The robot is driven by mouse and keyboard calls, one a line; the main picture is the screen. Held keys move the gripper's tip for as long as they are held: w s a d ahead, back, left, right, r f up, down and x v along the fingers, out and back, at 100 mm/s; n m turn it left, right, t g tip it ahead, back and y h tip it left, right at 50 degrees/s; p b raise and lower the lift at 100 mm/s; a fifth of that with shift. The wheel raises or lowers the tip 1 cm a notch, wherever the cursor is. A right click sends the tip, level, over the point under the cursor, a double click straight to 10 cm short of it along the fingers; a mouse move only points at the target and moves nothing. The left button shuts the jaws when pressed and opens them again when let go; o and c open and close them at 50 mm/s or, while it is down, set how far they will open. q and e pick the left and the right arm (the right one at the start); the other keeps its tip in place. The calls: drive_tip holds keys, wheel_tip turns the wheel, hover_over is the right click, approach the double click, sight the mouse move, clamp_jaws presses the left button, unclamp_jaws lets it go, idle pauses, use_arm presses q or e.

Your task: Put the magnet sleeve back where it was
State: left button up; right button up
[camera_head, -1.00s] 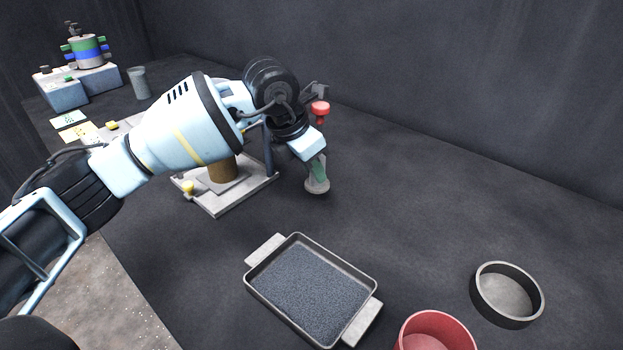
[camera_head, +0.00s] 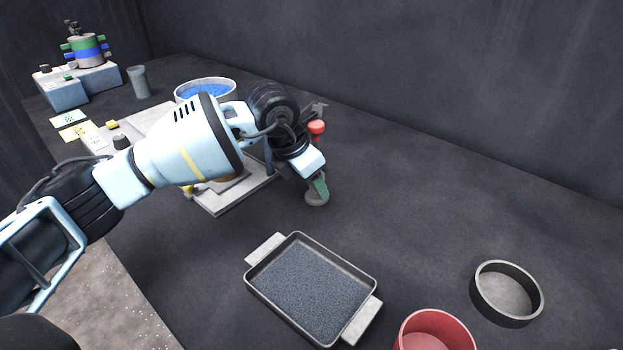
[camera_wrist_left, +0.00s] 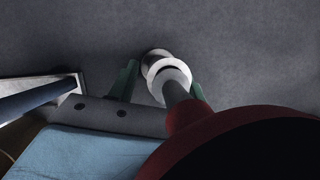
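My left gripper (camera_head: 318,187) comes in from the left and points down over the dark table, to the right of the grey base plate. Its green fingers (camera_wrist_left: 160,88) stand on either side of the pale magnet sleeve (camera_wrist_left: 154,66), which has a round flanged foot. The foot also shows below the fingers in the head view (camera_head: 317,200). A red knob (camera_head: 317,127) on a grey rod rises above the gripper, in line with the sleeve; it fills the lower right of the wrist view (camera_wrist_left: 215,135). I cannot tell whether the foot touches the table. My right gripper is out of view.
A tray of dark granules (camera_head: 308,290) lies in front, with a red container (camera_head: 437,325) and a round dark-rimmed pan (camera_head: 507,292) to its right. Behind my arm are a blue-filled bowl (camera_head: 205,86) and the base plate (camera_head: 225,203).

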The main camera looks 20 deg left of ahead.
use_arm(q)
drive_tip(key=v, duration=1.2)
